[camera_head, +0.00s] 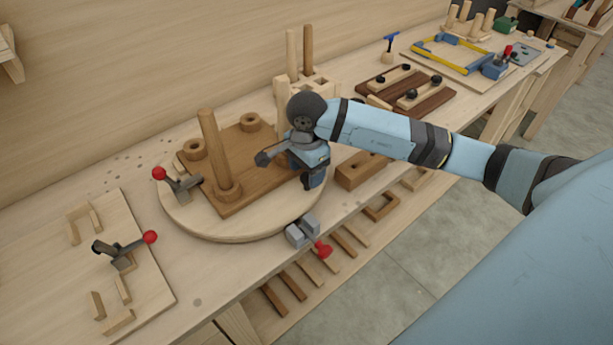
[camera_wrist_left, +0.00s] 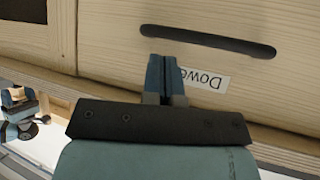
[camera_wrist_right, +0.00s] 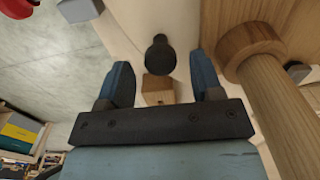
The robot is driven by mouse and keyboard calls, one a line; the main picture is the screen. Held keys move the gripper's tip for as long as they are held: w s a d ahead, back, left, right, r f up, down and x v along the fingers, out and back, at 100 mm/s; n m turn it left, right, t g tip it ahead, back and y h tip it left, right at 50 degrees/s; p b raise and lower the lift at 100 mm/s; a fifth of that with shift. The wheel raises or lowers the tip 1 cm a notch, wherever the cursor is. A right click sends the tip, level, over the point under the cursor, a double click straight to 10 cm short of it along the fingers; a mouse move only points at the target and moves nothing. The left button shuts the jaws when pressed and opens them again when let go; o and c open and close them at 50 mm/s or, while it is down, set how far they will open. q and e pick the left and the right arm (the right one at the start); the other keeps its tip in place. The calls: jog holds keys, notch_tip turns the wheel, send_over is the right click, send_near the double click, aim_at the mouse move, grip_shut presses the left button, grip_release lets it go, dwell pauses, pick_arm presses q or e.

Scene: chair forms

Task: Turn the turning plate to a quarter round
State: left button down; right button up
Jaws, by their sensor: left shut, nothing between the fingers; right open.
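The turning plate (camera_head: 240,228) is a pale round wooden disc on the bench. It carries a brown board (camera_head: 237,196) with an upright dowel (camera_head: 213,150) and rings. My right gripper (camera_head: 314,183) points down over the plate's right edge. In the right wrist view my right gripper (camera_wrist_right: 159,62) is open. A black knob (camera_wrist_right: 160,50) appears between its fingers, and I cannot tell whether they touch it. In the left wrist view my left gripper (camera_wrist_left: 163,75) is shut and empty, before a wooden front with a black slot (camera_wrist_left: 208,40).
A red-knobbed clamp (camera_head: 180,187) stands at the plate's left edge. A grey clamp with a red knob (camera_head: 303,233) is at its front. A brown block (camera_head: 358,171) stands to the right, and a wooden jig board (camera_head: 150,275) lies at left.

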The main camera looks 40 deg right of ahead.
aim_at(307, 175)
jog(key=shift+f, duration=1.55)
grip_shut()
jog(key=shift+d, duration=0.1)
